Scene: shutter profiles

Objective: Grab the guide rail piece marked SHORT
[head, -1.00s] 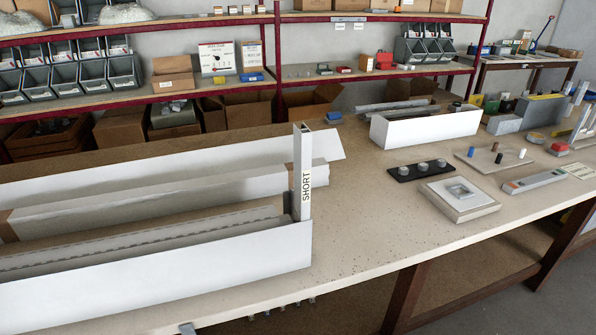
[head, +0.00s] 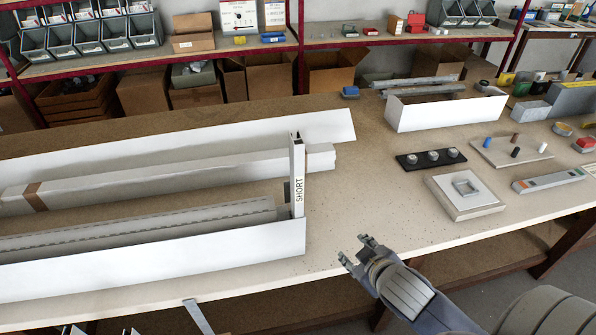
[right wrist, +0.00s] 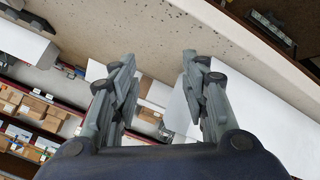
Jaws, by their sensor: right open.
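The guide rail piece marked SHORT (head: 298,178) is a light, narrow profile standing upright at the right end of the long white open box (head: 180,262). Its black lettering runs up its side. I cannot make out the SHORT label there. My left gripper is not in view.
Long profiles (head: 150,230) lie inside the box, with a long wrapped bundle (head: 120,184) behind them. A smaller white box (head: 445,113), a black strip with knobs (head: 412,164) and a square block (head: 464,196) stand to the right. Bench top (head: 345,190) between is clear.

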